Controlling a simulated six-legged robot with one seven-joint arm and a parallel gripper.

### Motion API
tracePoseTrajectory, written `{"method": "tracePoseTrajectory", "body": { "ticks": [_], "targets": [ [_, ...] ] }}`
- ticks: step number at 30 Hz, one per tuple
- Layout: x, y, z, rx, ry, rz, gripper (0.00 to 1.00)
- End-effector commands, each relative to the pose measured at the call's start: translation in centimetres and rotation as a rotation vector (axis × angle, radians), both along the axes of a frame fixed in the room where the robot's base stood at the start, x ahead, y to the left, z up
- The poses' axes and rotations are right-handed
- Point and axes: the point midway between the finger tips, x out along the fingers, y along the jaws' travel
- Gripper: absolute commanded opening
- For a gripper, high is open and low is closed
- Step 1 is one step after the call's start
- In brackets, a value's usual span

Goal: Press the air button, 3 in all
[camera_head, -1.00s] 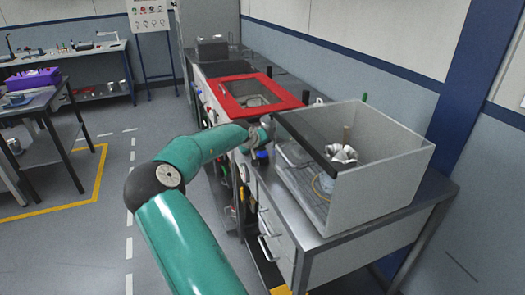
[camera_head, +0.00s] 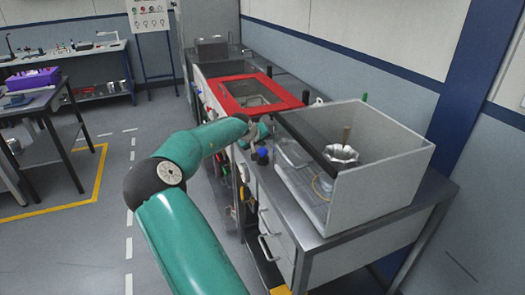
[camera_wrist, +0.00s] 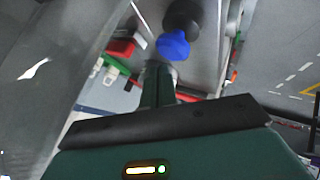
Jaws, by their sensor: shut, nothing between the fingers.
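A blue knob on a dark base (camera_wrist: 173,46), which may be the air button, shows in the wrist view just beyond my gripper. In the head view a blue knob (camera_head: 262,156) stands on the bench's front edge, left of the grey open-topped box. My gripper (camera_wrist: 158,72) is shut and empty, and its tips point towards the blue knob. In the head view my gripper (camera_head: 260,130) is small, just above and behind the knob. The two look apart, but the exact gap cannot be told.
The grey box (camera_head: 385,180) holds a silver lobed part (camera_head: 342,154) with a brown rod. A red-framed lid (camera_head: 240,90) lies beyond my gripper. Drawers with handles (camera_head: 275,225) face the aisle. The floor to the left is open.

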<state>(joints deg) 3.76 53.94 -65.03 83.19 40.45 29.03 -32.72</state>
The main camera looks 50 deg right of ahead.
Motion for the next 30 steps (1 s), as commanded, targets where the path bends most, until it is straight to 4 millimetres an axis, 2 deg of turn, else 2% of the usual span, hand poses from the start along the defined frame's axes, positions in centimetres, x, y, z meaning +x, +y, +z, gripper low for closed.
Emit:
{"method": "tracePoseTrajectory", "body": {
  "ticks": [5, 21, 30],
  "targets": [
    [0.0, 0.0, 0.2, -0.001, -0.001, 0.001, 0.00],
    [0.0, 0.0, 4.7, 0.000, -0.001, 0.000, 0.00],
    [0.0, 0.0, 5.0, -0.001, 0.000, -0.001, 0.00]
  ]
}}
